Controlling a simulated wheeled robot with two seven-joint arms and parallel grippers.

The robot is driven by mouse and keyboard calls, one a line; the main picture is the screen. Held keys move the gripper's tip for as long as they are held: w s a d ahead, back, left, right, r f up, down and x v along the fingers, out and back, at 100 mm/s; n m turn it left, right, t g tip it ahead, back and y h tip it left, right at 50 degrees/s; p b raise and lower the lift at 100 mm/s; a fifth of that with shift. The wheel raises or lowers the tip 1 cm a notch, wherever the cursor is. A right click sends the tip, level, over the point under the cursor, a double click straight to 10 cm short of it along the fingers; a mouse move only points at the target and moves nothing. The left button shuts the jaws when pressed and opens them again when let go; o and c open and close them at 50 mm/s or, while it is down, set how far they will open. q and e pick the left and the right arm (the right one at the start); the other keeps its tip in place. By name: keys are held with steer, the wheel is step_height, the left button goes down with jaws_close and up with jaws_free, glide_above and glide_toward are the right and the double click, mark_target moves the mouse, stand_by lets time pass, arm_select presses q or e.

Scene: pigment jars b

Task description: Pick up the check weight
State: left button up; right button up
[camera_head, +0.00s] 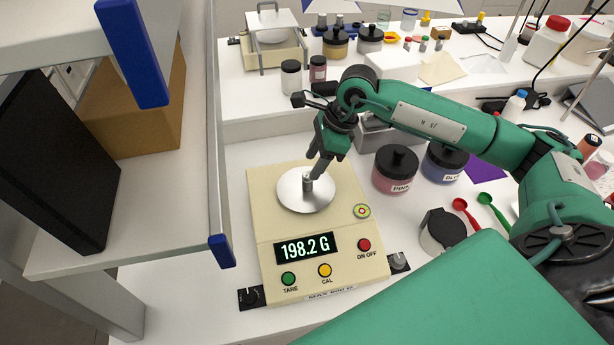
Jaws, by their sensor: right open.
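The check weight (307,186) is a small grey metal piece standing on the round steel pan (292,200) of the cream scale (270,228). The scale's display (307,248) reads 198.2 G. My right gripper (314,172) reaches down from the upper right, with its open fingertips right at the top of the weight. The fingers partly hide the weight, and I cannot tell whether they touch it. My left gripper is not in view.
A pink jar (396,172) and a blue jar (444,162) stand right of the scale. A grey-lidded container (442,231) and red and green spoons lie nearer. A shelf (150,213) with a blue-capped post borders the left. Bare white table shows left of the scale.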

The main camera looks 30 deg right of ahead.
mark_target(307, 175)
steer(key=shift+w+a+f, duration=0.15)
steer(key=shift+f, duration=0.25)
steer(key=shift+p+x, duration=0.8)
steer(key=shift+p, duration=0.1)
steer(key=x, duration=0.1)
steer(key=p+x, duration=0.1)
steer(key=x, duration=0.1)
steer(key=shift+s+f, duration=0.15)
steer(key=shift+s, duration=0.05)
steer(key=shift+f, duration=0.2)
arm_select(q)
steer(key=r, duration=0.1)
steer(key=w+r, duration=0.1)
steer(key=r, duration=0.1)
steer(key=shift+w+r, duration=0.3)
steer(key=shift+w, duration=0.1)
arm_select(e)
jaws_close()
